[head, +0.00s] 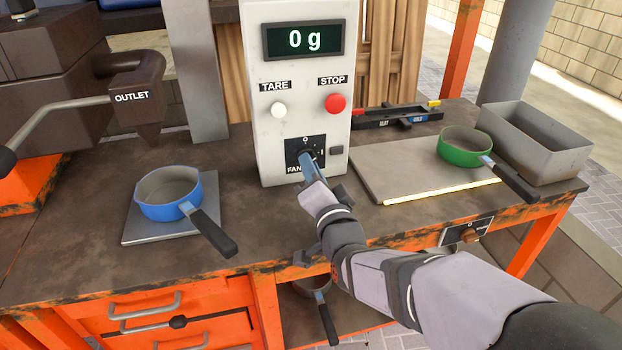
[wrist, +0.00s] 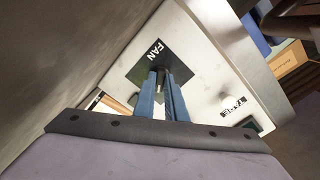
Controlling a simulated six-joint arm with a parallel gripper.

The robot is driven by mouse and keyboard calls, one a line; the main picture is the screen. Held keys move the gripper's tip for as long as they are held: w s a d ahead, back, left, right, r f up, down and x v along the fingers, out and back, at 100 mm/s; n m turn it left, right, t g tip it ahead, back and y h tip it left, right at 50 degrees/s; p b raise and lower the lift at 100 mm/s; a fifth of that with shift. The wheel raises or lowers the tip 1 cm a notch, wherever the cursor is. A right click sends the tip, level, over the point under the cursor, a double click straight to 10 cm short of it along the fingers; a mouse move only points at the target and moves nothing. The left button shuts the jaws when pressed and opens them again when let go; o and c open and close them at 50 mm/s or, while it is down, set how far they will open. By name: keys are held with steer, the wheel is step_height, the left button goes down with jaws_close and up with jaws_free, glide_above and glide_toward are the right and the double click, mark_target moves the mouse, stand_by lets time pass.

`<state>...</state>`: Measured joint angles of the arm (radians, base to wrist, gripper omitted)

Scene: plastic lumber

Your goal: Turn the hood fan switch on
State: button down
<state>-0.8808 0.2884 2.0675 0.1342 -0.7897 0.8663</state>
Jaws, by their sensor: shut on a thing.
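The hood fan switch (head: 291,147) is a black plate labelled FAN, low on the front of the white control box (head: 275,110). A 0 mark shows at its top and a mark at its right side. My gripper (head: 306,156) reaches up to the plate, its blue fingers over the middle. In the wrist view, the two blue fingers (wrist: 167,76) are shut on the switch knob in front of the FAN plate (wrist: 141,70). The knob is mostly hidden between the fingers, so I cannot tell which way it points.
The box carries a 0 g display (head: 303,40), a white TARE button (head: 279,110) and a red STOP button (head: 335,103). A blue pan (head: 163,212) stands left on a scale plate (head: 135,232). A green pan (head: 463,156) stands right, beside a metal bin (head: 572,160).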

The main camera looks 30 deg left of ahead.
steer(key=m+b, duration=0.1)
steer(key=m, duration=0.1)
steer(key=m+b, duration=0.1)
steer(key=b, duration=0.1)
steer(key=shift+f+m, duration=0.2)
steer(key=shift+m, duration=0.2)
steer(key=shift+r+m+b, duration=0.15)
steer(key=shift+m+b, duration=1.45)
steer(key=shift+b, duration=0.1)
steer(key=c, duration=1.8)
jaws_free()
steer(key=shift+r, duration=0.1)
steer(key=shift+s, duration=0.1)
steer(key=shift+v, duration=3.65)
